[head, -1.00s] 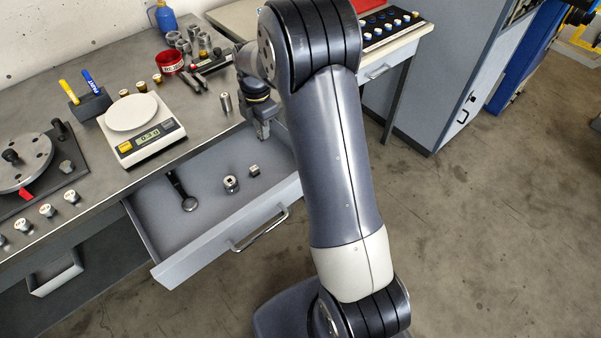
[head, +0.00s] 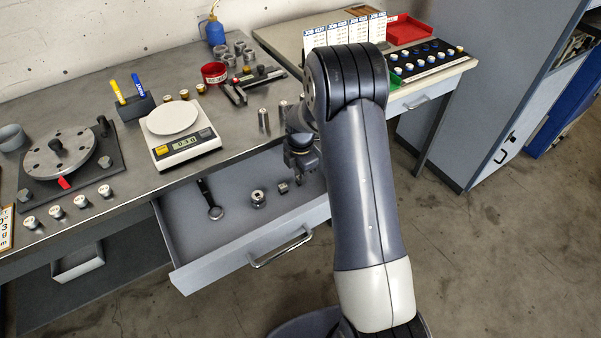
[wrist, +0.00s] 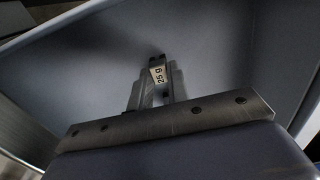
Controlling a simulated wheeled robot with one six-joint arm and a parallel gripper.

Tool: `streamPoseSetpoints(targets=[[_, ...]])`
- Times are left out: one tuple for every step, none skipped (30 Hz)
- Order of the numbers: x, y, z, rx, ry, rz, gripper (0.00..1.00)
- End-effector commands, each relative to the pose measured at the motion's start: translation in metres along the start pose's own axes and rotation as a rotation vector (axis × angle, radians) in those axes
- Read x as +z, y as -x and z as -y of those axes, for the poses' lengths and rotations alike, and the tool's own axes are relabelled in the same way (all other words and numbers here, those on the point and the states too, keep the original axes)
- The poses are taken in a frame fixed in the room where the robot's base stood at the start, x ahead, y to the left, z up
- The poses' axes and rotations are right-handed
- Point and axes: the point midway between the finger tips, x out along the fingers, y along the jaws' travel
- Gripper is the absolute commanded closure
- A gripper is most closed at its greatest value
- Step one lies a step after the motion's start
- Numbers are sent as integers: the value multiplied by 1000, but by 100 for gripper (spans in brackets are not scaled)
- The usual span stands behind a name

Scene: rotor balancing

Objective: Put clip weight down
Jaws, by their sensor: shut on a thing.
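In the wrist view a small metal clip weight (wrist: 158,76) marked "25 g" sits between the two fingers of my gripper (wrist: 158,88). The gripper is shut on it, over the grey inside of the open drawer (wrist: 95,55). In the head view my gripper (head: 299,180) is low at the right end of the drawer (head: 225,255). The held weight cannot be made out there. Whether it touches the drawer floor cannot be told.
Above on the bench stand a scale (head: 185,140) and a rotor disc (head: 58,153).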

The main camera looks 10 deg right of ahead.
Motion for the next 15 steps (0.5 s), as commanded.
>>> streamPoseSetpoints(targets=[[0, 0, 0, 0, 0, 0, 100], [0, 0, 0, 0, 0, 0, 100], [0, -1, 0, 0, 0, 0, 100], [0, -2, 0, 0, 0, 0, 100], [0, -3, 0, 0, 0, 0, 100], [0, -4, 0, 0, 0, 0, 100], [0, -3, 0, 0, 0, 0, 81], [0, -3, 0, 0, 0, 0, 79], [0, -3, 0, 0, 0, 0, 76], [0, -3, 0, 0, 0, 0, 73], [0, -3, 0, 0, 0, 0, 71], [0, -3, 0, 0, 0, 0, 67], [0, -3, 0, 0, 0, 0, 65], [0, -3, 0, 0, 0, 0, 62], [0, -3, 0, 0, 0, 0, 61]])
